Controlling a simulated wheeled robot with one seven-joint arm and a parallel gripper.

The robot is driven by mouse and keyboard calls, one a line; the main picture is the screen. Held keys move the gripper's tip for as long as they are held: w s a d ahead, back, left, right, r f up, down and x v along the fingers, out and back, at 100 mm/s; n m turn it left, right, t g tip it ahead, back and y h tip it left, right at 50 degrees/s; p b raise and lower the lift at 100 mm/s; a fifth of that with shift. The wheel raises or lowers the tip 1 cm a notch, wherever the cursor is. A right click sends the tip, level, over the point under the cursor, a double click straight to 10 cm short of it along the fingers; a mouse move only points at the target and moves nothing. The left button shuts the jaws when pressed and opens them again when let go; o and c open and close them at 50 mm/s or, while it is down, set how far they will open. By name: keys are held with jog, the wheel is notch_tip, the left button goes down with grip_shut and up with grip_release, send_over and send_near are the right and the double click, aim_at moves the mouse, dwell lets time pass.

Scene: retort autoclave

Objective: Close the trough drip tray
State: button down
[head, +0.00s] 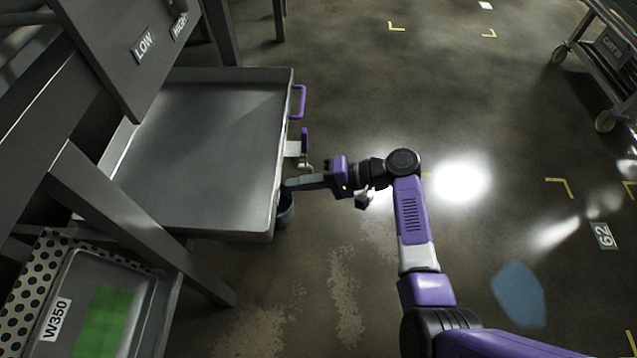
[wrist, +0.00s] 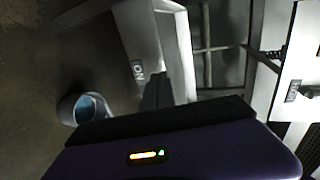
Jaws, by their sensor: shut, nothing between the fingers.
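The trough drip tray (head: 205,150) is a wide, shallow grey metal tray, pulled well out from under the trough frame in the head view. Its front wall has a purple handle (head: 298,102) near the far end. My gripper (head: 290,184) is at the outer side of that front wall, nearer the tray's near end and away from the handle. Its fingers are shut and empty, with tips at or very close to the wall; I cannot tell whether they touch. In the wrist view a grey tray wall (wrist: 140,45) lies ahead of the dark fingers (wrist: 156,92).
A bucket (wrist: 85,108) stands on the floor below the tray's front edge. A purple-handled valve (head: 304,142) sits beside the tray front. A tray marked W350 (head: 60,318) is at lower left.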

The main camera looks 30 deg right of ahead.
jog(key=shift+w+a, duration=0.3)
jog(key=shift+a, duration=0.2)
jog(key=shift+w+a, duration=0.25)
jog(key=shift+a, duration=0.2)
jog(key=b, duration=0.4)
send_over(214, 195)
jog(key=shift+w+a+r, duration=0.1)
jog(key=shift+w+a, duration=0.2)
jog(key=shift+a, duration=0.25)
